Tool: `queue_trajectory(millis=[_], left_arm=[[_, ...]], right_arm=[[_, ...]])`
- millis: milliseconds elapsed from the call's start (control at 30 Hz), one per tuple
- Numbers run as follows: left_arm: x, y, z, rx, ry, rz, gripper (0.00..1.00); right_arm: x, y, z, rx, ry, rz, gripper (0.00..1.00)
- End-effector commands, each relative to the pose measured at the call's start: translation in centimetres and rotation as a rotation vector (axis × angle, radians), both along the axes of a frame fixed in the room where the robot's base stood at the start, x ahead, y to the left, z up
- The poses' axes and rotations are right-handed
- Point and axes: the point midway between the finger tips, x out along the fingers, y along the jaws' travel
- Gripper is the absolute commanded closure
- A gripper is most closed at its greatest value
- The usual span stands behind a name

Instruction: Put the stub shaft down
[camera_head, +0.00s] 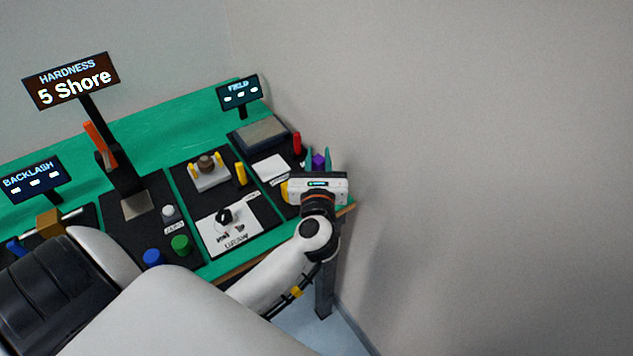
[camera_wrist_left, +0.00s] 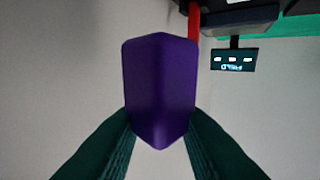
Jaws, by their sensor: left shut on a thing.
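The stub shaft, a purple faceted piece (camera_wrist_left: 160,85), is held between the dark green fingers of my left gripper (camera_wrist_left: 160,128) in the left wrist view. Its lower end is pointed there. In the head view a little of the purple piece (camera_head: 319,161) shows between the fingertips of my left gripper (camera_head: 319,157), at the right end of the green table (camera_head: 215,106). The gripper body hides what lies under it. I cannot tell how high the piece is above the table or whether it touches anything. My right gripper is not in view.
Near my left gripper are a red upright post (camera_head: 297,142), a white card (camera_head: 271,167), a grey plate (camera_head: 262,133) and the FIELD display (camera_head: 240,92). A wall rises close to the table's right end.

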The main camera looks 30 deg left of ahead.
Motion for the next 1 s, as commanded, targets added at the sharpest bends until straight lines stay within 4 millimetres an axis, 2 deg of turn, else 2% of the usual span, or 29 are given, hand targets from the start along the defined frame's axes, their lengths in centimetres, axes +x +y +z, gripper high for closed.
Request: queue_trajectory(millis=[33, 200, 633, 900, 1000], left_arm=[[1.1, 0.8, 0.5, 0.0, -0.006, 0.052, 1.0], [2.9, 2.5, 1.1, 0.0, -0.002, 0.172, 1.0], [3.4, 3.1, 1.2, 0.002, 0.001, 0.21, 1.0], [3.4, 3.1, -2.8, 0.005, 0.004, 0.208, 1.0], [3.4, 3.1, -3.7, 0.005, 0.001, 0.208, 1.0]], right_arm=[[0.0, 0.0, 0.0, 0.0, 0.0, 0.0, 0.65], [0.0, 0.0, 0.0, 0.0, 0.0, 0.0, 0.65], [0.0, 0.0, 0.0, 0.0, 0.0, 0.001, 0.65], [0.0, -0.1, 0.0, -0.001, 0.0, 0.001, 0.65], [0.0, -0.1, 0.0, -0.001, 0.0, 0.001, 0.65]])
